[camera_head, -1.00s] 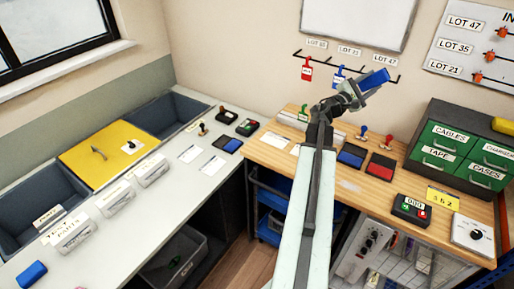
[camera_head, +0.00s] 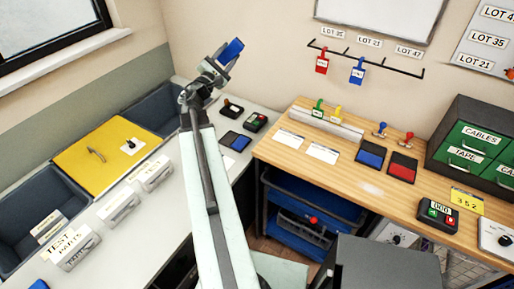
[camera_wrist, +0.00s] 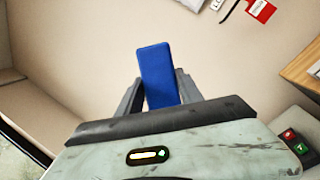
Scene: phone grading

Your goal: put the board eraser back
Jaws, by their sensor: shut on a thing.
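My gripper (camera_head: 219,62) is raised at the upper left of the head view, over the far end of the grey counter. It is shut on a blue block, which I take to be the board eraser (camera_head: 231,50). In the wrist view the eraser (camera_wrist: 157,68) stands up between the two grey fingers (camera_wrist: 156,98), its lower end hidden behind the gripper body. The whiteboard (camera_head: 375,18) hangs on the wall to the right, partly cut off by the top edge.
The grey counter (camera_head: 105,235) holds a yellow panel (camera_head: 85,150), bins and label holders. The wooden desk (camera_head: 290,155) carries stamps, ink pads and green drawers (camera_head: 465,160). A tag rail (camera_head: 395,68) juts below the whiteboard. Another blue object (camera_head: 38,285) sits at the lower left edge.

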